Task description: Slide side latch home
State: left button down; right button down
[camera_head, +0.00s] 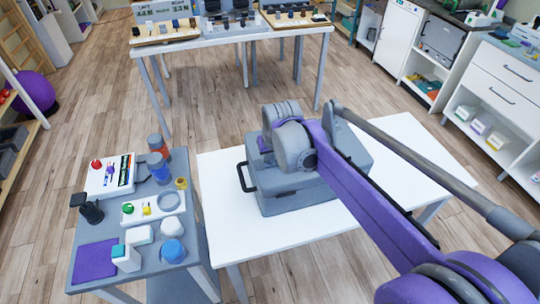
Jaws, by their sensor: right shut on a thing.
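A grey case (290,196) stands on the white table (225,245), with a black handle (246,178) on its left side. My right arm reaches in from the lower right over the case. My right gripper (263,144) is at the case's far left top, mostly hidden behind my own arm's grey joints. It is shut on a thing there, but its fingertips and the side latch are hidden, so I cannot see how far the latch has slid. My left gripper is not in view.
A grey side table (150,272) on the left holds a white box (109,178), bottles, a purple cloth (95,260) and small containers. Another table (215,42) with trays stands at the back. Shelves and drawers (504,85) line the right. The white table's left front is clear.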

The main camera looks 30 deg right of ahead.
dwell(0.8)
jog(key=shift+w+a, duration=0.2)
jog(key=shift+a, duration=0.5)
jog(key=shift+w+a, duration=0.15)
jog(key=shift+a, duration=0.55)
jog(key=c, duration=0.9)
grip_release()
jog(key=p+v, duration=0.1)
jog(key=v, duration=0.9)
jog(key=shift+s+r, duration=0.25)
jog(key=shift+r, duration=0.1)
